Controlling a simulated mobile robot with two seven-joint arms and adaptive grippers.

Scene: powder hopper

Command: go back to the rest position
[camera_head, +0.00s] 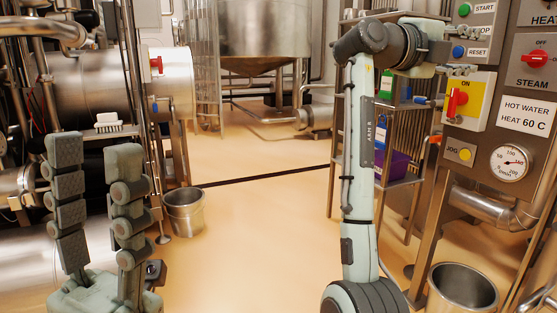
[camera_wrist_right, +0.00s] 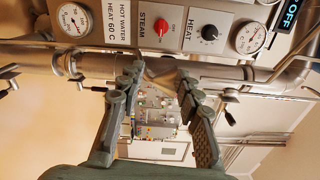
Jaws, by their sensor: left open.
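My left gripper (camera_head: 92,150) stands upright at the lower left of the head view, its two thick fingers apart and nothing between them. My right arm rises at the right of the head view and bends at the top, with its gripper (camera_head: 462,58) pointing right at the control panel (camera_head: 480,110). In the right wrist view the right gripper (camera_wrist_right: 162,74) has its fingers apart, with no object held between them. Behind the fingers runs a steel pipe (camera_wrist_right: 100,66) below the panel. How far the fingertips are from the panel is hard to tell.
The panel carries a red steam knob (camera_head: 535,58), a red-handled switch (camera_head: 456,103) and a gauge (camera_head: 510,163). Steel buckets stand on the floor left of centre (camera_head: 185,213) and at lower right (camera_head: 462,290). A white brush (camera_head: 108,123) lies at left. The middle floor is clear.

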